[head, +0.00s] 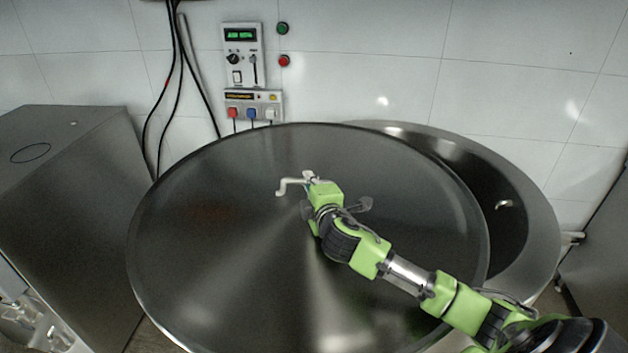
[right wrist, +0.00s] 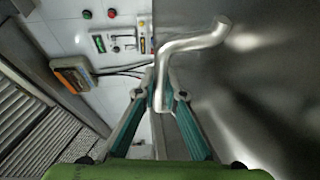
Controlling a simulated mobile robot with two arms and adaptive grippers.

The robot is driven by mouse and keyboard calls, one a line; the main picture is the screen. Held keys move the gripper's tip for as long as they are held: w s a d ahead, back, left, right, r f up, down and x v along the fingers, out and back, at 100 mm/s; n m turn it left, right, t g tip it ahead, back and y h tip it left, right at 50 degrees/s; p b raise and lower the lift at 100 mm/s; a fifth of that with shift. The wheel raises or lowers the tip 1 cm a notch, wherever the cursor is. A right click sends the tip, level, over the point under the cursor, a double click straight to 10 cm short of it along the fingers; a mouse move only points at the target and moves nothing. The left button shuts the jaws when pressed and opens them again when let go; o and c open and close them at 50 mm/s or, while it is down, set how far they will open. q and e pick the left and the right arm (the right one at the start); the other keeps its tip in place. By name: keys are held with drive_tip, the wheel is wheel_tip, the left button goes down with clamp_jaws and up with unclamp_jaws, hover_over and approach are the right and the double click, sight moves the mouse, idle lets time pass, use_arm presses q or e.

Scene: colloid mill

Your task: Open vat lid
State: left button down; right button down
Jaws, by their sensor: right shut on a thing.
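The vat lid (head: 220,255) is a large round dark steel disc in the middle of the head view. It sits offset to the left of the vat (head: 538,225), whose rim and part of whose inside show at the right. The lid's bent metal handle (head: 282,187) stands near its middle; it also shows in the right wrist view (right wrist: 188,43). My right gripper (head: 312,181) is shut on the handle, with its two green fingers (right wrist: 160,95) around the handle's lower end. My right forearm hides part of the lid. My left gripper is not in view.
A control panel (head: 242,54) with buttons and a socket box (head: 254,103) are on the tiled wall behind. Dark cables (head: 178,85) hang beside them. A grey steel cabinet (head: 75,200) stands close at the left, and another steel surface (head: 600,245) at the right.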

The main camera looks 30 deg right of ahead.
drive_tip(key=c, duration=2.1)
unclamp_jaws()
drive_tip(key=shift+a+f, duration=0.15)
drive_tip(key=v, duration=1.2)
